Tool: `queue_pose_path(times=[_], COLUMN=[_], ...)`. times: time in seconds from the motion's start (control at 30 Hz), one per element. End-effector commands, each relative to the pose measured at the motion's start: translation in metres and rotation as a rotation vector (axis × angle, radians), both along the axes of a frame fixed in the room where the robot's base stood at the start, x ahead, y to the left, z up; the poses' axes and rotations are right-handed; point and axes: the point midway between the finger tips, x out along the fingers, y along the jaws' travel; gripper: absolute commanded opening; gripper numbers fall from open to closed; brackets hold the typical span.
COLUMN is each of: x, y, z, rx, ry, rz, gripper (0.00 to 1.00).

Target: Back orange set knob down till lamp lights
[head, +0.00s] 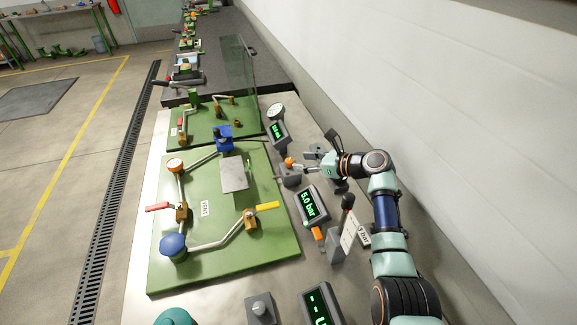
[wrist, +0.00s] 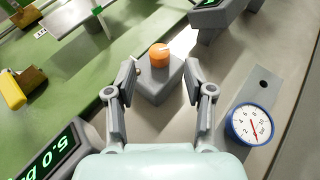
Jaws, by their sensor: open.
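The orange knob (wrist: 159,54) sits on top of a small grey block (wrist: 158,82) in the wrist view. In the head view the knob (head: 289,162) is just left of my gripper (head: 309,163). My gripper (wrist: 161,73) is open and empty, with one finger on either side of the block in the wrist view. I see no finger closed on the knob. A green-lit display (head: 309,204) reads 5.0 bar; it also shows at the lower left of the wrist view (wrist: 50,156). I cannot make out a lit lamp.
A green plate (head: 235,245) with pipes and red and yellow levers lies to the left. Another orange part (head: 317,233) is below the display. A blue-rimmed dial gauge (wrist: 250,124) stands right of my gripper. A clear panel (head: 240,75) stands beyond; a white wall is at right.

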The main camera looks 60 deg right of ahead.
Motion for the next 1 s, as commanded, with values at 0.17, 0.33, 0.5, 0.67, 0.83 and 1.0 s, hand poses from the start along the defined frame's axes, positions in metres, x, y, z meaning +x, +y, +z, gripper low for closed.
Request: queue_pose_path(times=[0.17,0.33,0.5,0.67,0.83,1.0], x=[0.031,0.044,0.046,0.045,0.045,0.045], y=[-0.002,-0.003,-0.003,-0.003,-0.003,-0.003], z=[-0.018,-0.021,-0.019,-0.019,-0.02,-0.02], rx=[-0.001,-0.001,-0.002,-0.003,-0.003,-0.002], ry=[0.0,0.001,0.001,0.001,0.001,0.001], rz=[0.004,0.002,0.001,0.001,0.001,0.004], gripper=[0.53,0.53,0.53,0.38,0.1,0.0])
